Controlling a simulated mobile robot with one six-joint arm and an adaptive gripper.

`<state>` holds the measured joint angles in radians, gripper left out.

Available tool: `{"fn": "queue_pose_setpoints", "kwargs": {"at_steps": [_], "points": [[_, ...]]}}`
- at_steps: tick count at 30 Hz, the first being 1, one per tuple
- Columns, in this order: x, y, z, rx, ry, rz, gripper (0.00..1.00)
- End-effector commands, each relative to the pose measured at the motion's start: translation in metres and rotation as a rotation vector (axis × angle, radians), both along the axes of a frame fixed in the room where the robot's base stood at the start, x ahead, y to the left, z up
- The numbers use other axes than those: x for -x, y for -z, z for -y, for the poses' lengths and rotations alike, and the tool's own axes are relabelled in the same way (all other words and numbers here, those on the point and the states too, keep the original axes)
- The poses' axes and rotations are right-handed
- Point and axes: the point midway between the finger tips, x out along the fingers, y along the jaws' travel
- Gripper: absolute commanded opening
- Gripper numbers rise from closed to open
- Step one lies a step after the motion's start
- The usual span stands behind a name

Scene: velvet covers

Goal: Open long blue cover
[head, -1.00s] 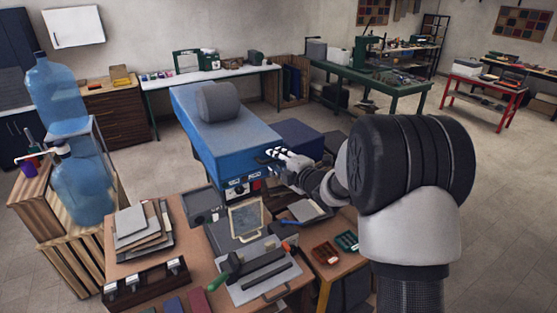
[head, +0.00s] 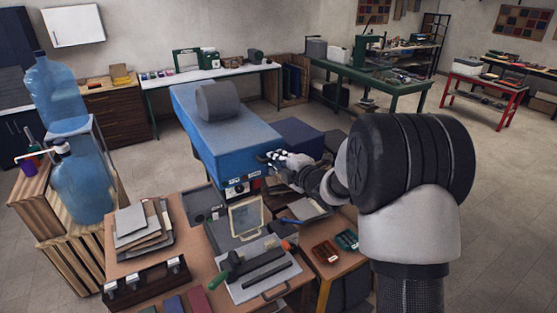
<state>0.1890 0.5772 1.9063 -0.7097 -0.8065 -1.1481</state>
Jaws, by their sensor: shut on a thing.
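The long blue cover (head: 235,143) lies over a long box-shaped machine in the middle of the room, with its near end toward me. It looks down over the machine, with a control panel (head: 240,188) showing below its near edge. My gripper (head: 266,157) is at the cover's near right edge, shut on it. The fingers are small in the view, and the exact grip on the edge is hard to make out.
A grey roll (head: 217,102) sits on top of the cover toward its far end. A wooden workbench (head: 200,267) with tools stands in front. Large blue water bottles (head: 82,182) stand at left on crates. A dark blue box (head: 300,137) is just right of the cover. Floor is open at right.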

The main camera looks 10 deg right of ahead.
Motion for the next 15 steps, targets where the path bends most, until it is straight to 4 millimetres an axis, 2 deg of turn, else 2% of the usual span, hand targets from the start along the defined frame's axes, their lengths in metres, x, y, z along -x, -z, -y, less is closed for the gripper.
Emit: {"fn": "queue_pose_setpoints", "kwargs": {"at_steps": [10, 15], "points": [[0.0002, -0.0009, -0.0006, 0.007, 0.0, 0.003, 0.0], [0.0008, -0.0087, -0.0035, 0.052, -0.001, 0.021, 0.0]]}}
